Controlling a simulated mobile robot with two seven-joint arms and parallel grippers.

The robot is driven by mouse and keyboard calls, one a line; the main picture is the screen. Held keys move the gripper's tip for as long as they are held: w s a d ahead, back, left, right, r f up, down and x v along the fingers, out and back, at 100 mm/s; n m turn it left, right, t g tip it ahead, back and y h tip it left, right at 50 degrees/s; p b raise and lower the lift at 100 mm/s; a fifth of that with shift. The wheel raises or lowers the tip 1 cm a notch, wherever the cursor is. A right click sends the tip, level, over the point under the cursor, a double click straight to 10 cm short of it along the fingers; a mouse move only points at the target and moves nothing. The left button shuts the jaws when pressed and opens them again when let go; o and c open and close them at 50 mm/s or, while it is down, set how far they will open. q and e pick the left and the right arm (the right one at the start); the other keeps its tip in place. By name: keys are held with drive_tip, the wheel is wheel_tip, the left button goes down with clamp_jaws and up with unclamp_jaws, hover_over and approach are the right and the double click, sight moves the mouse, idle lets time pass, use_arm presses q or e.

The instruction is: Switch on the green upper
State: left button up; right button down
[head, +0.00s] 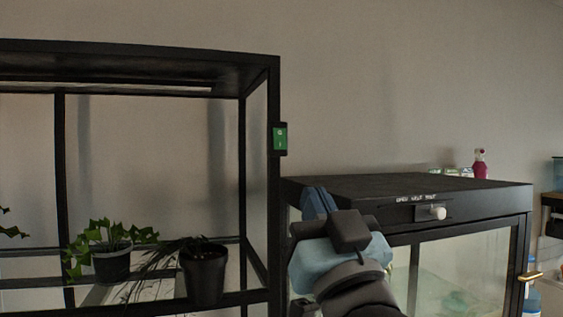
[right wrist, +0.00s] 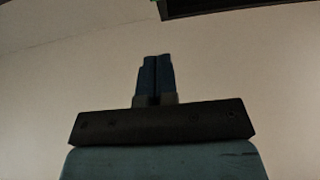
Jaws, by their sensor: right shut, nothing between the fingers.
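The green upper switch (head: 280,139) is a small green rocker in a black housing on the right front post of the black plant frame. My right gripper (head: 316,202) is below and to the right of the switch in the head view, apart from it. In the right wrist view its blue fingers (right wrist: 157,78) are together with nothing between them. A sliver of green shows at the top edge of that view, beside a dark edge. My left gripper is not in view.
The black plant frame (head: 273,225) holds potted plants (head: 204,272) on its shelf. A black-topped glass cabinet (head: 420,189) with a white knob (head: 438,213) stands right of it, behind my right arm. A red bottle (head: 480,163) and small boxes stand at its back.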

sight(279, 140)
drive_tip(key=shift+s+r, duration=0.2)
drive_tip(key=shift+s, duration=0.05)
drive_tip(key=shift+d, duration=0.1)
drive_tip(key=p+x, duration=0.1)
drive_tip(key=x, duration=0.3)
drive_tip(key=f+p+x, duration=0.1)
drive_tip(key=x, duration=0.3)
drive_tip(key=w+p+x, duration=0.1)
drive_tip(key=p+x, duration=0.1)
drive_tip(key=x, duration=0.2)
drive_tip(key=shift+w+a+f, duration=0.2)
drive_tip(key=shift+a+f, duration=0.05)
drive_tip(key=shift+f, duration=0.05)
drive_tip(key=shift+w+a+f, duration=0.15)
drive_tip(key=shift+w, duration=0.4)
